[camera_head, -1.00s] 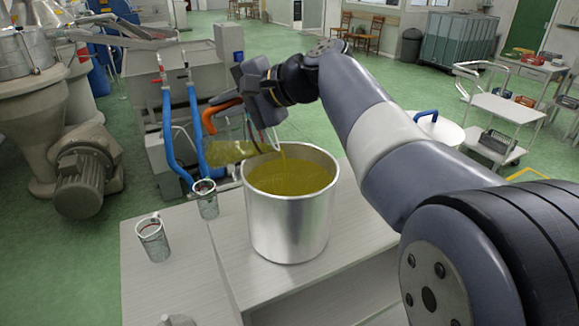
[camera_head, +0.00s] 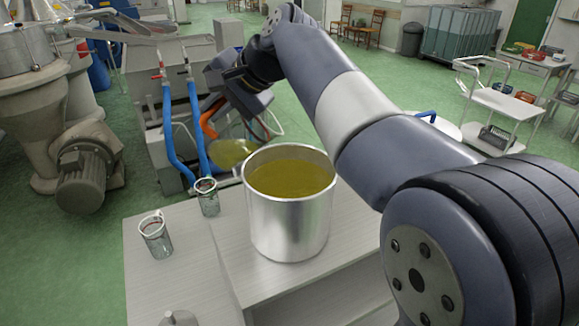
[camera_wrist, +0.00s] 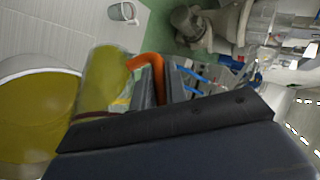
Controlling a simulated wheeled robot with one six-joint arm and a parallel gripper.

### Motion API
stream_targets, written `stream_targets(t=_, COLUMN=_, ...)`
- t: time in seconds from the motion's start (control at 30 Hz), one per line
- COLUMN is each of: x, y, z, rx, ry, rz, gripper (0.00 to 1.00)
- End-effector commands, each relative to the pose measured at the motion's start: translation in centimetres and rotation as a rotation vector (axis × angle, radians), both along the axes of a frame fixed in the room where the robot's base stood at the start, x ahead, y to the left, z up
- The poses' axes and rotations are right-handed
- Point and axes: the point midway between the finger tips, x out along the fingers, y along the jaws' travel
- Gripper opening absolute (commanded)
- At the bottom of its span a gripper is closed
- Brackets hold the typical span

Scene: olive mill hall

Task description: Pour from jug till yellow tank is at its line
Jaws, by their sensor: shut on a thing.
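A clear jug (camera_head: 230,153) with yellow-green liquid and an orange handle (camera_head: 208,122) hangs beside the left rim of a steel tank (camera_head: 290,220). The tank stands on a pale bench and holds yellow-green liquid below its rim. No line on the tank can be made out. My gripper (camera_head: 213,108) is shut on the jug's handle. In the wrist view the jug (camera_wrist: 105,80) is beside the tank's pale rim (camera_wrist: 40,62), and my gripper (camera_wrist: 160,88) is at the orange handle. No stream shows now between jug and tank. The jug's far side is hidden.
Two glass mugs stand on the bench (camera_head: 190,280) left of the tank, one near its corner (camera_head: 157,238) and one nearer the tank (camera_head: 207,197). Blue hoses (camera_head: 170,140) and a steel machine are behind. A white trolley (camera_head: 500,105) stands at the right.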

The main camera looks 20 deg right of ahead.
Motion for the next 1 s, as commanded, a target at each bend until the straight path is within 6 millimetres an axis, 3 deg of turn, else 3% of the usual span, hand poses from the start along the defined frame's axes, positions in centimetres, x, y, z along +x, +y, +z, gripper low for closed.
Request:
stream_targets(t=0.4, x=0.3, y=1.4, z=1.4, rx=-0.216, ry=0.044, rz=0.006, gripper=0.00)
stream_targets(t=1.0, x=1.1, y=5.2, z=-1.9, rx=-0.605, ry=0.132, rz=0.007, gripper=0.00)
